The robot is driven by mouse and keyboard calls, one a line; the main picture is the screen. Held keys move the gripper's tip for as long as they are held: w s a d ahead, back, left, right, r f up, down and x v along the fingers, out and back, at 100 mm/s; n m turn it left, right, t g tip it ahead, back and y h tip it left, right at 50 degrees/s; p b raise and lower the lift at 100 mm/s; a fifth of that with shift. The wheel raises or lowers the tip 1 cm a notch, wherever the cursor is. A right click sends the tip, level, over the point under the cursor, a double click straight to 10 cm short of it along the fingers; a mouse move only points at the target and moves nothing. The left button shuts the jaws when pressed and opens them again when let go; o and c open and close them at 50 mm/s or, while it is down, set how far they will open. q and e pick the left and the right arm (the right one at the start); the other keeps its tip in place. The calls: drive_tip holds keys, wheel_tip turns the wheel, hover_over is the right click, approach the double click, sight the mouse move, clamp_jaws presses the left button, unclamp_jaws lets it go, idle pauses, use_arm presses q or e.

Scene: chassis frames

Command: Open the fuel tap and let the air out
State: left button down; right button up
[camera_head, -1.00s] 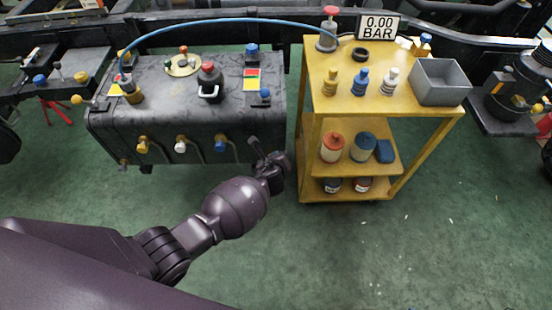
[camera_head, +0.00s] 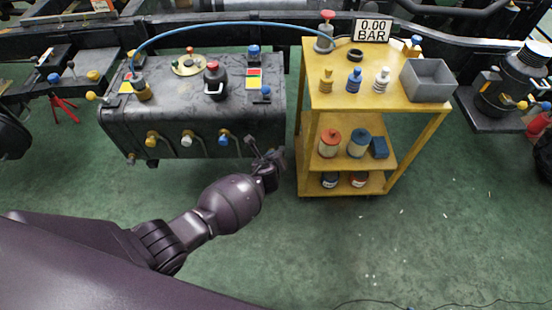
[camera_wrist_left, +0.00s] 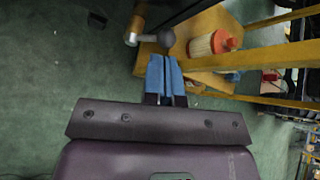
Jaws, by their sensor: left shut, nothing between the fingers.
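A black fuel tank (camera_head: 190,108) stands at left. Its front carries a yellow-knobbed tap (camera_head: 152,140), a white-knobbed tap (camera_head: 187,140) and a blue-knobbed tap (camera_head: 223,139). Which one is the fuel tap I cannot tell. My left gripper (camera_head: 268,158) is shut and empty, near the tank's front right corner. In the left wrist view its blue fingers (camera_wrist_left: 166,76) are together, with a grey ball (camera_wrist_left: 166,38) and a pale-ended fitting (camera_wrist_left: 132,39) just beyond, apart from the tips. On the tank top are a black-and-red cap (camera_head: 214,80) and a brass fitting (camera_head: 141,88). My right gripper is out of view.
A blue hose (camera_head: 235,20) arches from tank to trolley. The green floor (camera_head: 350,250) in front is clear.

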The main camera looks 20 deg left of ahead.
use_arm(q)
drive_tip(key=d+p+v, duration=0.1)
drive_tip(key=p+v, duration=0.3)
drive_tip(key=v, duration=0.5)
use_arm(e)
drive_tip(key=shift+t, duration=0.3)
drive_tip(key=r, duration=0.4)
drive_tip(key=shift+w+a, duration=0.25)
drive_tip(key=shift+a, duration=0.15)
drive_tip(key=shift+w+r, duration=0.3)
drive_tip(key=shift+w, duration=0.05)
